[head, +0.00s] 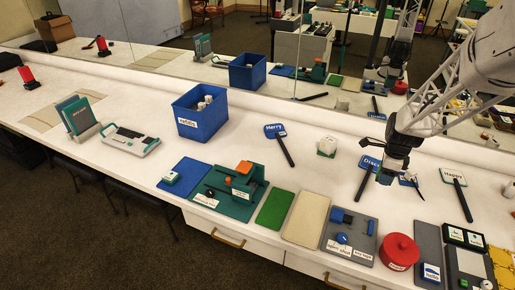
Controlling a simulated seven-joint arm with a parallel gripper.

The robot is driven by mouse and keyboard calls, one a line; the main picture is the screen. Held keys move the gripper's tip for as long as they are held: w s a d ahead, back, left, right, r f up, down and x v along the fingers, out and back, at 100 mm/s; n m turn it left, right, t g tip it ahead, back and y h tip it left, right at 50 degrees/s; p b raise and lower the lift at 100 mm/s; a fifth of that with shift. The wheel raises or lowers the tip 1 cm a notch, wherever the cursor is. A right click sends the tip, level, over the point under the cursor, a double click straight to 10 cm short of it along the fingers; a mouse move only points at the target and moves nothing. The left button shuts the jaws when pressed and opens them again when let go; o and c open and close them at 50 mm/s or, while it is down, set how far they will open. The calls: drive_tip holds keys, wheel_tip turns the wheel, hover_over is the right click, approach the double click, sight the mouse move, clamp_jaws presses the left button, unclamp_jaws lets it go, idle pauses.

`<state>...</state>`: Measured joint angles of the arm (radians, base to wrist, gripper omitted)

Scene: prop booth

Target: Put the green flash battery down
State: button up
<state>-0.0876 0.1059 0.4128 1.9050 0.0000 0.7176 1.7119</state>
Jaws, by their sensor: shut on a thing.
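My gripper (386,178) is at the right of the counter, above the white top, beside the paddle labelled "Disc…" (369,164). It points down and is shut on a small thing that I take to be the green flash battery. The fingers mostly hide this thing, and its colour cannot be made out. A green mat (274,211) lies flat and bare at the front middle. A teal-green station (231,192) with an orange part stands to its left, partly beside a blue mat (199,171).
A beige mat (306,219), a grey station (349,240) with blue parts and a red lidded pot (399,251) line the front edge. Labelled paddles lie behind, around a white item (327,146). A blue bin (202,121) stands back left. Bare counter lies between bin and paddles.

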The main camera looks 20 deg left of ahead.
drive_tip(key=w+a, duration=0.3)
drive_tip(key=a, duration=0.4)
drive_tip(key=w+a, duration=0.4)
drive_tip(key=a, duration=0.3)
hover_over(245, 147)
drive_tip(key=shift+s+n, duration=0.1)
drive_tip(key=shift+n, duration=0.2)
drive_tip(key=shift+f, duration=0.15)
drive_tip(key=shift+f, duration=3)
drive_tip(key=shift+f, duration=1.9)
drive_tip(key=shift+f, duration=0.15)
